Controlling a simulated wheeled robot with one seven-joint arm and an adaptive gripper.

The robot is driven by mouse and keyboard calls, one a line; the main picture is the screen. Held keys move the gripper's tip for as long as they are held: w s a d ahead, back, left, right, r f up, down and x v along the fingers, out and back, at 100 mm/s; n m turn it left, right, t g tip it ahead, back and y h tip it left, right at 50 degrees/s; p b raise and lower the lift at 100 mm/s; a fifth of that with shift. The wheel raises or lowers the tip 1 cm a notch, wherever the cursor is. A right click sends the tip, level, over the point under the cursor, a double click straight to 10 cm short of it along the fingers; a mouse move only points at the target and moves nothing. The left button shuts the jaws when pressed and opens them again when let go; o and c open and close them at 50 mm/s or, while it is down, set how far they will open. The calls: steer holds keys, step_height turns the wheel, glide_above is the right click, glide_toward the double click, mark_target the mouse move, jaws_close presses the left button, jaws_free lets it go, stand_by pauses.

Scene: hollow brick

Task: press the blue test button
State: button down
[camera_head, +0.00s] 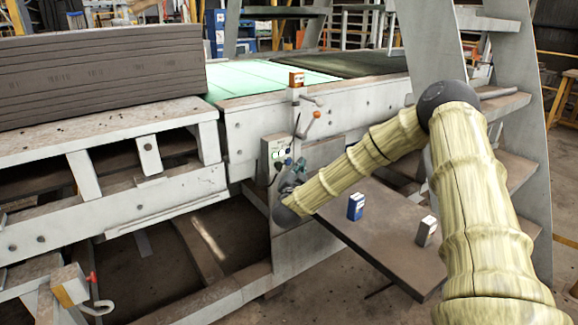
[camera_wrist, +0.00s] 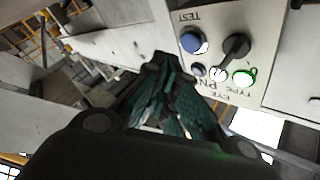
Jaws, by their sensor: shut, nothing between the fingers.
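My gripper (camera_wrist: 165,62) has dark green fingers that are shut and empty. Its tips show just left of and below the blue button in the wrist view. I cannot tell the gap in depth, and no contact is clear. In the head view the panel (camera_head: 267,148) is on the machine's side, with my gripper (camera_head: 297,168) close at its right.
An orange-tipped lever (camera_head: 312,120) stands above. A brown shelf (camera_head: 385,232) with a blue box (camera_head: 355,206) and a dark-and-white box (camera_head: 426,231) lies below my arm.

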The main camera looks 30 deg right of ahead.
steer(key=shift+w+a, duration=0.1)
steer(key=shift+w, duration=0.5)
steer(key=shift+w, duration=0.25)
stand_by(1.0)
steer(key=shift+w, duration=0.2)
steer(key=shift+w, duration=0.35)
stand_by(0.8)
steer(key=shift+s+r, duration=0.1)
steer(key=shift+s, duration=0.05)
stand_by(0.3)
steer(key=shift+s, duration=0.65)
steer(key=shift+s, duration=0.1)
steer(key=shift+s+d+p, duration=0.2)
steer(key=shift+s+p, duration=0.7)
steer(key=shift+s, duration=1.5)
steer(key=shift+a, duration=0.1)
